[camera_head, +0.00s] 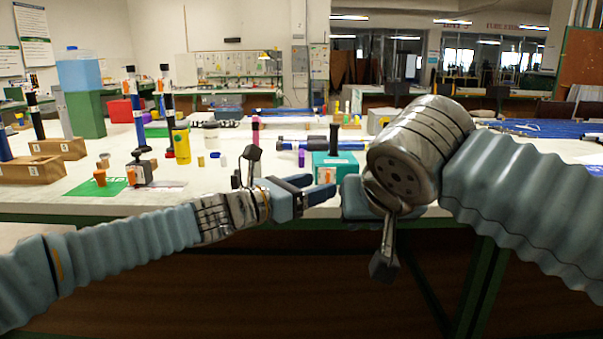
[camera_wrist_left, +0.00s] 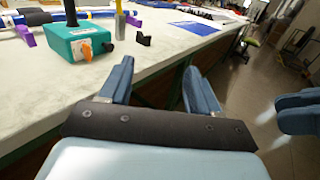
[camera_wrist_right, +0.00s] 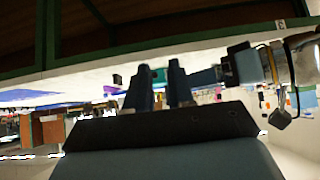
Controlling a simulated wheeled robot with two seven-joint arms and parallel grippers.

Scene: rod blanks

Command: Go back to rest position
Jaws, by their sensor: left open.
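My left gripper (camera_head: 316,188) reaches in from the left in the head view, in front of the table's front edge. Its two blue fingers are apart with nothing between them, as the left wrist view (camera_wrist_left: 160,88) also shows. My right arm comes in from the right, its gripper mostly hidden behind its wrist in the head view. In the right wrist view, which looks upside down, the right gripper (camera_wrist_right: 160,85) has its fingers a short way apart with nothing held. The two grippers are close to each other in front of the table.
The white table (camera_head: 60,195) holds wooden blocks with upright rods (camera_head: 35,112) at the left, a yellow cylinder (camera_head: 181,145), and a teal box (camera_wrist_left: 80,43) near the front edge. The floor right of the table shows in the left wrist view.

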